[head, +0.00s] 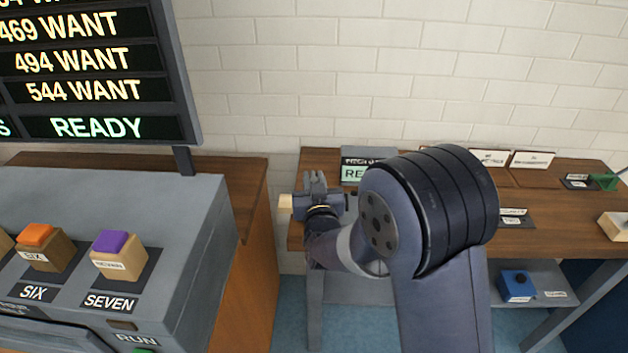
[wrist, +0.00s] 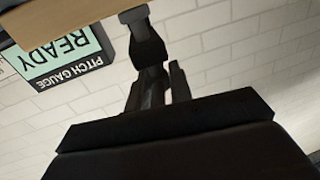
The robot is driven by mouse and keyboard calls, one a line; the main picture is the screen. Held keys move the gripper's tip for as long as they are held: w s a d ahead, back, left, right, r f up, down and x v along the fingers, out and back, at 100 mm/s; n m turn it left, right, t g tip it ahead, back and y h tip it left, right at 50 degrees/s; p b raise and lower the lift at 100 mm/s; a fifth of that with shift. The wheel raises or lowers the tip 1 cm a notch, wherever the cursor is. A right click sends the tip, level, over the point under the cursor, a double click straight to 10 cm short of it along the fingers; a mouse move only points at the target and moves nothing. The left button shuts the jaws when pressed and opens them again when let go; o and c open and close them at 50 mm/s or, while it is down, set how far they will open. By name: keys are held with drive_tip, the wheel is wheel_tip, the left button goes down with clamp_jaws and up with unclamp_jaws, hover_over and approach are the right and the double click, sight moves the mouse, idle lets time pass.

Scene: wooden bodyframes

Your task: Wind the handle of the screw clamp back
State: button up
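In the wrist view a dark part (wrist: 147,42), seemingly the clamp's screw end or handle, hangs from a grey piece at the bench edge and reaches down to my fingers. My gripper (wrist: 155,85) is at this part, one finger on each side of its lower end. Whether the fingers press on it cannot be seen. In the head view my gripper (head: 316,182) is small and its grip is unclear.
A pitch gauge box with a READY display (wrist: 68,58) stands close by; it is partly hidden behind my arm in the head view (head: 354,173). A grey button console (head: 190,215) stands at the left. A blue box (head: 516,286) is on the lower shelf. A white brick wall is behind.

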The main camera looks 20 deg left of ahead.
clamp_jaws()
drive_tip(key=shift+f+b, duration=0.15)
drive_tip(key=shift+b, duration=0.6)
drive_tip(key=n+g+y+b, duration=0.1)
drive_tip(key=y+b, duration=0.1)
drive_tip(key=shift+d+f+n+b, duration=0.1)
drive_tip(key=shift+n+b, duration=0.2)
drive_tip(key=shift+n, duration=0.1)
drive_tip(key=n+g+y+b, duration=0.1)
drive_tip(key=n+g+y, duration=0.1)
drive_tip(key=y, duration=0.1)
drive_tip(key=shift+g+b, duration=0.3)
drive_tip(key=shift+b, duration=0.05)
drive_tip(key=n+g+y+p, duration=0.1)
drive_tip(key=n+g+y, duration=0.1)
drive_tip(key=n+g+y+p, duration=0.1)
drive_tip(key=n+g, duration=0.1)
drive_tip(key=g, duration=0.1)
drive_tip(key=shift+r+y+p, duration=0.35)
drive_tip(key=shift+r+y, duration=0.05)
drive_tip(key=shift+f+n+g+y+p, duration=0.1)
drive_tip(key=shift+n+g+y+p, duration=0.35)
drive_tip(key=shift+n+g+p, duration=0.85)
drive_tip(key=shift+f+n+g+y+p, duration=0.1)
drive_tip(key=shift+n+g+y+p, duration=0.3)
drive_tip(key=shift+n+g, duration=0.95)
drive_tip(key=shift+m+g, duration=0.35)
drive_tip(key=shift+g, duration=0.3)
